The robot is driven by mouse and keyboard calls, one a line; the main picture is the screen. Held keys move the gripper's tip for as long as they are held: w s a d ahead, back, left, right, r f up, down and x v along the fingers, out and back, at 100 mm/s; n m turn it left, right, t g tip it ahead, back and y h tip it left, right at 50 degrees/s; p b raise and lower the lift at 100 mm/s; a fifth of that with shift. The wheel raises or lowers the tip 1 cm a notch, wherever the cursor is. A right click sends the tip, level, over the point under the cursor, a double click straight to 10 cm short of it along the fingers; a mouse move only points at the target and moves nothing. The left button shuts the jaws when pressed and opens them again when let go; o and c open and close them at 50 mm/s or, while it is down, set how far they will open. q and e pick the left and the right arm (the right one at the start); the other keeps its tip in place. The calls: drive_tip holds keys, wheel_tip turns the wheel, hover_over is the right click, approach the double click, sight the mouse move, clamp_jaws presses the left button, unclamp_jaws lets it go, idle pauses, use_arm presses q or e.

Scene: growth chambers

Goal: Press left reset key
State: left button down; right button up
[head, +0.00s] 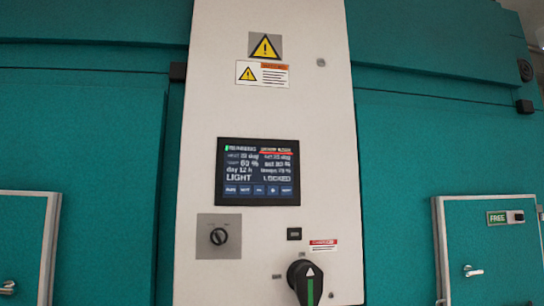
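A white control panel (270,115) stands upright in the middle of the head view. It carries a dark touchscreen (258,172) with two columns of text. The left column has a green mark at its top and "LIGHT" at its bottom. The right column has a red line under its heading and "LOCKED" at its bottom. A row of small blue keys (258,190) runs along the screen's lower edge; their labels are too small to read surely, so I cannot tell which is the left reset key. Neither of my grippers is in view.
Below the screen are a black rotary switch (219,237) on a grey plate, a small dark label (294,233) and a large black knob (305,282) with a green stripe. Teal chamber walls flank the panel. A door at right (490,245) bears a "FREE" sign (506,217).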

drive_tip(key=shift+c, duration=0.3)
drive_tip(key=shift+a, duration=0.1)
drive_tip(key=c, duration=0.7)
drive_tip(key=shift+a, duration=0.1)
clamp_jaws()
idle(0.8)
